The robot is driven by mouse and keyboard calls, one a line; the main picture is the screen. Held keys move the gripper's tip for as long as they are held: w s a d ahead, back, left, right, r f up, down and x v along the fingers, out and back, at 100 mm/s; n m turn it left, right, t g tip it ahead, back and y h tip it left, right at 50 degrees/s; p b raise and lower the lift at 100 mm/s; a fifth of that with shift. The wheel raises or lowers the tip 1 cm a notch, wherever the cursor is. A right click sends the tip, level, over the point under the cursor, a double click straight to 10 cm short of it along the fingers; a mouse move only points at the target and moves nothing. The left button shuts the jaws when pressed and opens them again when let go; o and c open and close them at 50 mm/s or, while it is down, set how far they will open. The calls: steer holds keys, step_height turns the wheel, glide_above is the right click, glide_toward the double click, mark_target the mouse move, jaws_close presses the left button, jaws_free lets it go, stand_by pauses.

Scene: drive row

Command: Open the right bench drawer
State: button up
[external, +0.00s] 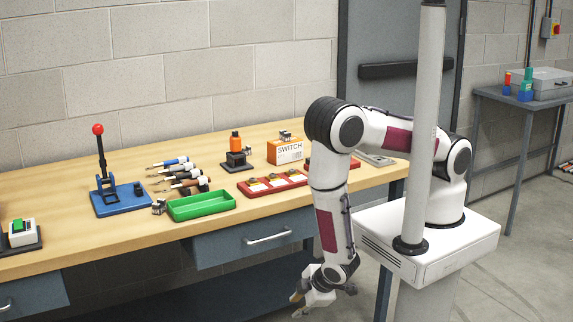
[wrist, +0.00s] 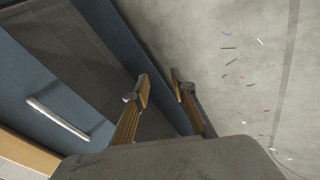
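The right bench drawer (external: 252,241) is a blue-grey front under the wooden top. It looks shut, with a light metal bar handle (external: 268,236) across it. In the wrist view the handle (wrist: 57,119) lies at the left, beside the fingers and apart from them. My gripper (external: 312,298) hangs low in front of the bench, below and to the right of the handle. In the wrist view my gripper (wrist: 158,88) has its two fingers spread with nothing between them.
A left drawer (external: 30,296) shows at the lower left edge. A lower shelf (external: 215,292) runs under the bench. Grey floor (wrist: 235,60) lies open in front, with small scraps.

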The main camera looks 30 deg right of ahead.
steer(key=w+d+r+n+t, duration=0.1)
steer(key=w+d+r+t, duration=0.1)
steer(key=w+r+t, duration=0.3)
steer(key=n+t, duration=0.3)
steer(key=t, duration=0.1)
glide_toward(272, 239)
steer(key=w, duration=0.1)
steer(key=shift+w+a+r+h, duration=0.1)
steer(key=shift+w+a+h, duration=0.1)
steer(key=shift+h, duration=0.2)
steer(key=shift+w, duration=0.1)
steer(key=shift+w+f, duration=0.3)
steer(key=shift+w, duration=0.95)
steer(key=shift+w+f, duration=0.25)
steer(key=shift+w, duration=1)
steer(key=shift+w+f, duration=0.3)
steer(key=shift+w, duration=0.9)
jaws_close()
